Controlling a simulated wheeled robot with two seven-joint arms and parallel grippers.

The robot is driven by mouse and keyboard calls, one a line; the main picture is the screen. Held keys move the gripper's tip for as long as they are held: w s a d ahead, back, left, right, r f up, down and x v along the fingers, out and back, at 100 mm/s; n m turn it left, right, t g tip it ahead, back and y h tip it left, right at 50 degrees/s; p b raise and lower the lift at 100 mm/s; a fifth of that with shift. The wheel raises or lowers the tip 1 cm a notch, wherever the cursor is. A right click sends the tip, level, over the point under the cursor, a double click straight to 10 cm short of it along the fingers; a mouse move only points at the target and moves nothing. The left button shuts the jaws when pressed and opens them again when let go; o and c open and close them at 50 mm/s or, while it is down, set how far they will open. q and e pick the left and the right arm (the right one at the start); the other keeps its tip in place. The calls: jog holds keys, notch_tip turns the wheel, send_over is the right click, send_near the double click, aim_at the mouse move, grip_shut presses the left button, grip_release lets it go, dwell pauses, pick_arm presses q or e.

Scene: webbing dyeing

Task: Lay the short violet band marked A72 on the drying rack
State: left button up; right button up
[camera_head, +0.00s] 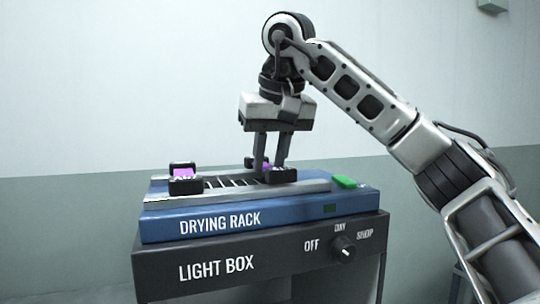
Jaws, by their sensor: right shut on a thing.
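The drying rack (245,217) is a blue slab with pale rails and dark slats, standing on the dark light box. My right gripper (270,170) points straight down over the right part of the rack. It is shut on a violet band (266,164) with black end blocks, at or just above the slats; I cannot tell if it touches them. The fingers hide much of this band and no mark on it can be read. Another short violet band (187,173) with black end blocks lies at the rack's left end; its white mark is too small to read. My left gripper is out of view.
The light box (220,269) has a knob (343,248) on its front, among the words OFF, DAY and SHOP. A green block (345,181) sits at the rack's right end. Bare slats (230,182) show between the two bands. A plain wall is behind.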

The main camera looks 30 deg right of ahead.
jog(key=shift+f, duration=0.1)
jog(key=o, duration=1)
jog(key=v, duration=1.2)
